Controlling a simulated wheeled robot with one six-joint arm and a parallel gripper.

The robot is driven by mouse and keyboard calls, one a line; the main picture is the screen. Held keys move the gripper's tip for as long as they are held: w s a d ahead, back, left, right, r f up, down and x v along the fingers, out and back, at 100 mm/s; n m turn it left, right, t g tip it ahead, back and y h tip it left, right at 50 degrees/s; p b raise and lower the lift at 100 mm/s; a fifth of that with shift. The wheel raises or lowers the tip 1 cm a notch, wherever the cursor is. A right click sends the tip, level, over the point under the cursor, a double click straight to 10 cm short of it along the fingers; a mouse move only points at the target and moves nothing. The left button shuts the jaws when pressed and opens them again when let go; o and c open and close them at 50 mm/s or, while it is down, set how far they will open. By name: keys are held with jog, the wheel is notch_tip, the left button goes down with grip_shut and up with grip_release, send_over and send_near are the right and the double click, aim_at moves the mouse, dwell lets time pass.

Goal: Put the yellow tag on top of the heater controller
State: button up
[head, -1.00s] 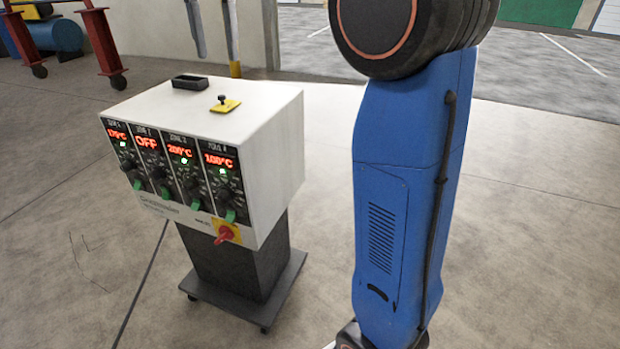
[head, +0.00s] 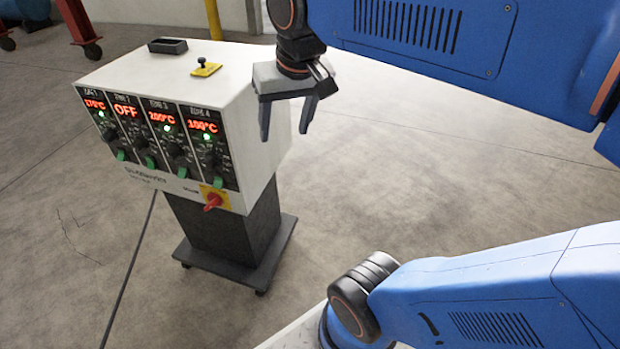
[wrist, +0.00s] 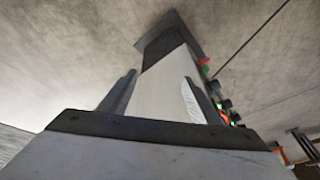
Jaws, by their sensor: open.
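The heater controller (head: 262,105) is a white box on a dark pedestal, with several lit red displays and green-marked knobs on its front. The yellow tag (head: 206,70), a small flat plate with a black knob standing on it, lies on the controller's top. My gripper (head: 285,132) is open and empty, fingers pointing down, by the controller's right side in the head view and partly covering it. It is to the right of the tag and apart from it. The wrist view shows the open fingers (wrist: 160,78) with the controller's white side (wrist: 168,95) behind. The tag is not visible there.
A black open holder (head: 167,46) sits on the controller's top, behind and left of the tag. A red switch on a yellow plate (head: 213,199) is on the front's lower right. The pedestal's wide foot (head: 236,262) rests on open concrete floor. A yellow post (head: 213,20) stands behind.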

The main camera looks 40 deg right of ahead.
jog(key=s+f+n+t, duration=0.1)
jog(key=s+f+n, duration=0.1)
jog(key=s+f, duration=0.5)
notch_tip(320, 180, down, 3)
jog(key=shift+s+d+f, duration=0.1)
jog(key=shift+s+d, duration=0.1)
jog(key=shift+d, duration=0.25)
dwell(0.6)
